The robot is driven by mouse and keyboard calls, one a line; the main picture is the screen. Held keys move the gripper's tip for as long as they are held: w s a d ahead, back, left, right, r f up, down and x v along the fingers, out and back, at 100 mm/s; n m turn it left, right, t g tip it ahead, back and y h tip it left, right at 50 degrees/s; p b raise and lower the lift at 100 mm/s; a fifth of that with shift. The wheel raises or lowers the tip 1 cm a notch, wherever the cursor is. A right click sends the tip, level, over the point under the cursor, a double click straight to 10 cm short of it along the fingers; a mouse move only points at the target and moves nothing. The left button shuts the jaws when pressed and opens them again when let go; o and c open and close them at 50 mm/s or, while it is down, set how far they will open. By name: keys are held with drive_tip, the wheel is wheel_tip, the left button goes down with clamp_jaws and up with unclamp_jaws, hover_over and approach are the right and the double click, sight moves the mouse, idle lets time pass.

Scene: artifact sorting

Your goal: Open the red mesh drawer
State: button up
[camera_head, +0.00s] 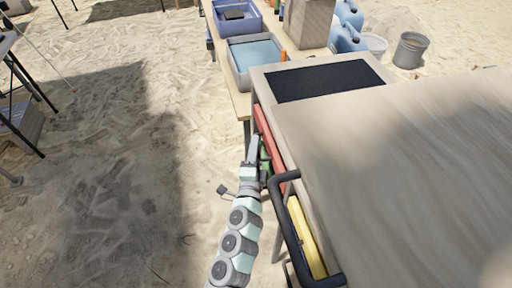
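A red drawer front (271,143) shows as a narrow strip under the left edge of the wooden-topped table. It looks shut, and its mesh cannot be made out from this steep angle. My gripper (254,150) is beside the red drawer front, on its left. Whether it touches the drawer cannot be told. The fingers are small and seen nearly edge-on, so their opening is unclear. A small green patch (265,164) shows just right of the gripper.
A yellow drawer front (306,238) lies nearer on the same side. A thick dark bar (276,215) sticks out past that edge, close to my arm. The table top (400,170) holds a black mat (325,80). Blue bins stand beyond. Sand left of the arm is open.

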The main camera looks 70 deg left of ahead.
drive_tip(key=shift+c, duration=0.4)
clamp_jaws()
idle(1.1)
